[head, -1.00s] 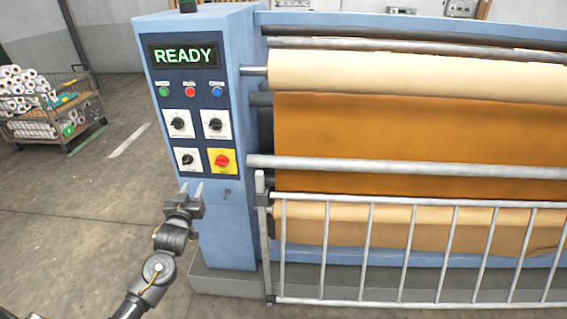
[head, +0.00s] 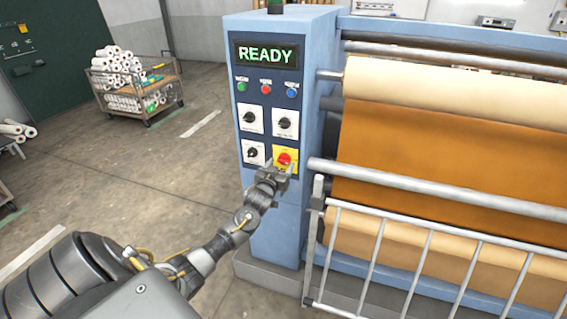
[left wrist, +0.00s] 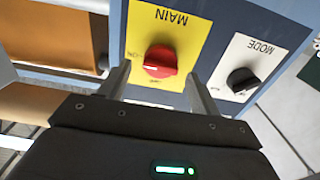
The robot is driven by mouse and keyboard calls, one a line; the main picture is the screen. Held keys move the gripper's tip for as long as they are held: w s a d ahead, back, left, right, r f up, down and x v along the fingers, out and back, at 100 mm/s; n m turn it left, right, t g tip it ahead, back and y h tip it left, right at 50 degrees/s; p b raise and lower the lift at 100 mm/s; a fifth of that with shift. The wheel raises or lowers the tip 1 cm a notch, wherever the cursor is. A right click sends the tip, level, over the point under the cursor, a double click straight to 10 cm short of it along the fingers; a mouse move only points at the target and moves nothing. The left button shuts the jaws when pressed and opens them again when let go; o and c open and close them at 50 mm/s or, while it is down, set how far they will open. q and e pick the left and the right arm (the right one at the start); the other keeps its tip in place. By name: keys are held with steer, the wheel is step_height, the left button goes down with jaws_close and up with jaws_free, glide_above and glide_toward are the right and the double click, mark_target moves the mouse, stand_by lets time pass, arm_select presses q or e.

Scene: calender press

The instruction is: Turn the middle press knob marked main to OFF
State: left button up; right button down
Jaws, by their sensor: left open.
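The main knob (head: 284,159) is red on a yellow plate, at the lower right of the press's control panel (head: 267,100). In the left wrist view the red knob (left wrist: 160,61) sits on the yellow plate lettered MAIN, which appears upside down. My left gripper (head: 280,166) is open in front of the plate, its fingers on either side of the knob in the wrist view (left wrist: 160,85). I cannot tell whether the fingertips touch the panel. The black mode knob (left wrist: 242,81) is beside it on a white plate. My right gripper is out of view.
Two more black knobs (head: 250,118) and (head: 285,124) sit above, under green, red and blue buttons. The display (head: 266,54) reads READY. A metal guard rail (head: 420,248) stands right of the panel. A cart of rolls (head: 130,90) stands back left; the floor between is clear.

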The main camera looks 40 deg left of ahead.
arm_select(q)
steer(key=shift+x, duration=0.95)
